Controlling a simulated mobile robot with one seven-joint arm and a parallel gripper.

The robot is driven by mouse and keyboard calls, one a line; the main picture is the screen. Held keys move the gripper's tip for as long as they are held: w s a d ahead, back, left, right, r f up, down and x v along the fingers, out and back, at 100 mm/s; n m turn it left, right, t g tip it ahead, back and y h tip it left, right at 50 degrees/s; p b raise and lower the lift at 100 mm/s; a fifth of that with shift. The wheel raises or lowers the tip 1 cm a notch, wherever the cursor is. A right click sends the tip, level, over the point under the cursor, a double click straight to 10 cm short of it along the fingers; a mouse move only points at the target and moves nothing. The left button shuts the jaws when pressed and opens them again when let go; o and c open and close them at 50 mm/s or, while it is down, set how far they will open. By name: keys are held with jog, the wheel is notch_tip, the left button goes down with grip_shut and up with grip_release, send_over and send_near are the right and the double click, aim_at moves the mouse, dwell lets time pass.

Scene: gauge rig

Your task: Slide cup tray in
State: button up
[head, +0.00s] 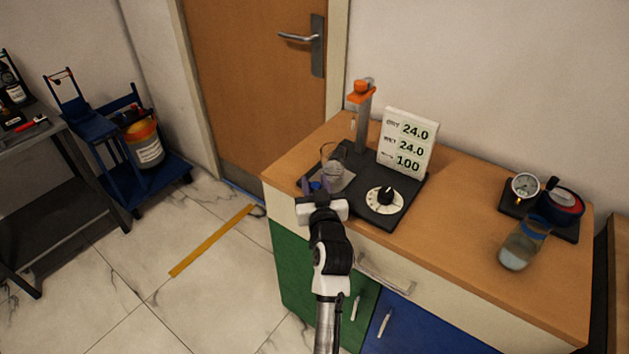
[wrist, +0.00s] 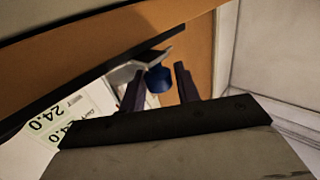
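The gauge rig has a black base (head: 408,202) on the wooden cabinet top. What looks like the cup tray is a grey plate (head: 340,181) at the left part of the rig, with a small grey round piece (head: 332,170) over it. A blue knob (head: 316,186) is at its near left end. In the wrist view the grey plate (wrist: 150,57) and blue knob (wrist: 158,80) appear beyond my fingers. My gripper (wrist: 160,82) is open, with one finger on each side of the knob. Contact with the knob cannot be told. My gripper partly hides the tray's near end in the head view.
On the rig stand a grey post (head: 362,125) with an orange top, a display board (head: 407,142) and a dial (head: 384,199). A jar (head: 524,245) and a gauge (head: 525,187) are at the right. The cabinet top between is clear.

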grip_shut()
